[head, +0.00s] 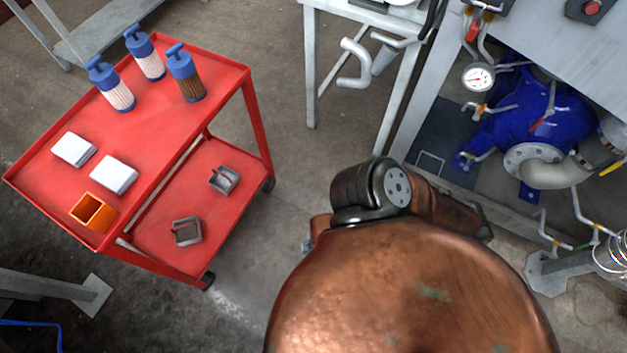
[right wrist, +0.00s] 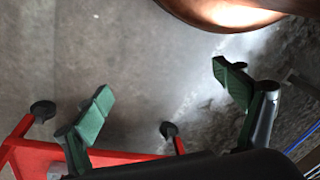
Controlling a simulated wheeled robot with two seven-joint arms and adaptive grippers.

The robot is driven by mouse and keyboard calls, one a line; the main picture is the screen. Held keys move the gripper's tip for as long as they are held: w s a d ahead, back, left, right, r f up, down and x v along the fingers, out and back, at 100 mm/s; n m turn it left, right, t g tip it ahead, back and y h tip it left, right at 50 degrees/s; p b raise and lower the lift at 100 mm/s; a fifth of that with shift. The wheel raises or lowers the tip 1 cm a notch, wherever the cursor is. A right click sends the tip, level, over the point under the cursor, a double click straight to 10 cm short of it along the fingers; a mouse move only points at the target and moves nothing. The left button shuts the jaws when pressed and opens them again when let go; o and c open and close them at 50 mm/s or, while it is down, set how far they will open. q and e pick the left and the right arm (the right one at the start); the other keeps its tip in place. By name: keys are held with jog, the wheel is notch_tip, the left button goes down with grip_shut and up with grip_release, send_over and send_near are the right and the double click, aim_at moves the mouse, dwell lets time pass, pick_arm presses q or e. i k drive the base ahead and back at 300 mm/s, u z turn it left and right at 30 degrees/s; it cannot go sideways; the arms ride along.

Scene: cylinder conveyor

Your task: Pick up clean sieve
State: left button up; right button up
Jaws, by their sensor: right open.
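Three sieve cartridges with blue caps and handles stand at the far end of the red cart's top. Two have pale, clean-looking mesh: the clean sieve at the left (head: 118,94) and the clean sieve in the middle (head: 148,62). The sieve at the right (head: 189,86) has brown, dirty-looking mesh. My right gripper (right wrist: 162,78) shows only in the right wrist view. Its green fingers are wide apart, with nothing between them but floor behind. No sieve shows in that view. My left gripper is not in view.
The red cart (head: 50,193) carries two white blocks (head: 94,161) and an orange open box (head: 92,211). Two grey square holders (head: 187,231) sit on its lower shelf. A red cart frame also shows in the right wrist view (right wrist: 32,158). Blue machinery (head: 540,120) stands at the right.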

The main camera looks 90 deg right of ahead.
aim_at(225, 179)
jog(key=z, duration=1.65)
jog(key=k, duration=0.5)
jog(key=u, duration=1.7)
jog(key=i, duration=1.15)
jog(key=z, duration=1.75)
